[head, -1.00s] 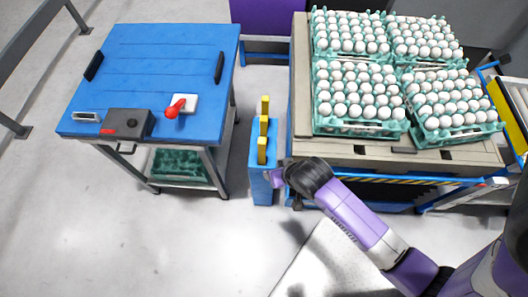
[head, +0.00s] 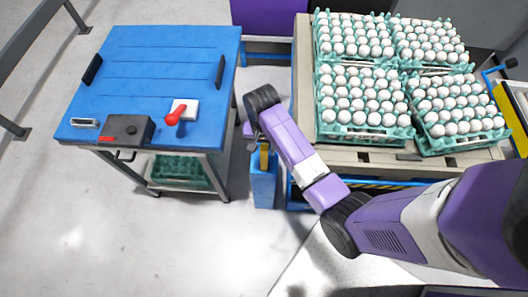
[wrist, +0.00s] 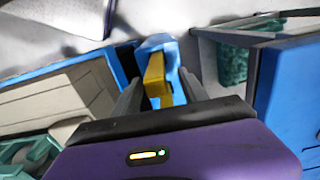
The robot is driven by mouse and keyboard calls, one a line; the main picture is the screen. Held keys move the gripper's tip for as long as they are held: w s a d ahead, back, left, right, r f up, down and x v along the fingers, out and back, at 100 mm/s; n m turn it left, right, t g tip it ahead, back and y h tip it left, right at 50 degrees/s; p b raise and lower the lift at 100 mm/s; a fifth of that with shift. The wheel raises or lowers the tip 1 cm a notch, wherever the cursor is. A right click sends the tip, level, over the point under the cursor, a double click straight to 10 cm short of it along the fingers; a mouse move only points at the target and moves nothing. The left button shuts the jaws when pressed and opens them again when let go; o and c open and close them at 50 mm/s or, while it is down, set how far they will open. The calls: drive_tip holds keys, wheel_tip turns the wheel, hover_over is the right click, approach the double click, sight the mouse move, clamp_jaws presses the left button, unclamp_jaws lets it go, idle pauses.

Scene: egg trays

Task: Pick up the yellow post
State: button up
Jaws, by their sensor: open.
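A yellow post (head: 264,158) stands on a narrow blue stand (head: 264,188) between the blue table and the egg pallet. My arm hides the other yellow posts on that stand in the head view. In the wrist view a yellow post (wrist: 156,78) shows between the two dark fingers of my gripper (wrist: 160,78), with the blue stand (wrist: 158,42) beyond it. The gripper is open, and I cannot tell whether a finger touches the post. In the head view my gripper (head: 252,146) is just above the stand, mostly hidden by my wrist.
A blue-topped table (head: 150,75) with a red knob (head: 172,117) and a grey box (head: 127,130) stands at the left. A pallet (head: 303,90) bearing trays of white eggs (head: 365,95) stands close on the right. The floor in front is clear.

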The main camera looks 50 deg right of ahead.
sight(264, 161)
drive_tip(key=f, duration=0.4)
drive_tip(key=shift+s+f, duration=0.3)
drive_tip(key=shift+f, duration=0.1)
clamp_jaws()
idle(1.1)
